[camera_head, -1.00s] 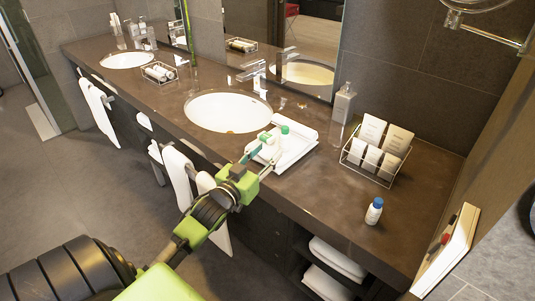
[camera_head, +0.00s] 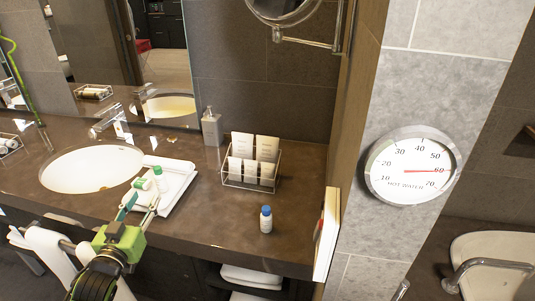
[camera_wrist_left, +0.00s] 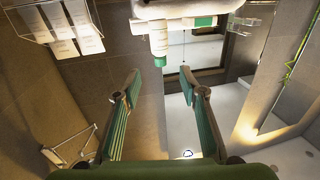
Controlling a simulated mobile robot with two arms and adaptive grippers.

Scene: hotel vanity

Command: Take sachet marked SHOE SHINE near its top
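White sachets stand in a wire rack (camera_head: 249,185) on the counter: two taller ones behind, a left one (camera_head: 242,146) and a right one (camera_head: 267,149), with smaller ones in front. Their print is too small to read, so I cannot tell which says SHOE SHINE. Sachets (camera_wrist_left: 85,38) in the rack also show at the upper left of the left wrist view. My left gripper (camera_head: 141,207) is at the counter's front edge by the folded towel, left of the rack and apart from it. Its fingers (camera_wrist_left: 161,74) are spread with nothing between them. My right gripper is out of view.
White containers with green caps (camera_head: 157,170) lie on the folded towel (camera_head: 178,190) near my left gripper. A blue-capped bottle (camera_head: 266,221) stands in front of the rack. A soap dispenser (camera_head: 212,128) stands behind left. Bare counter lies between towel and rack.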

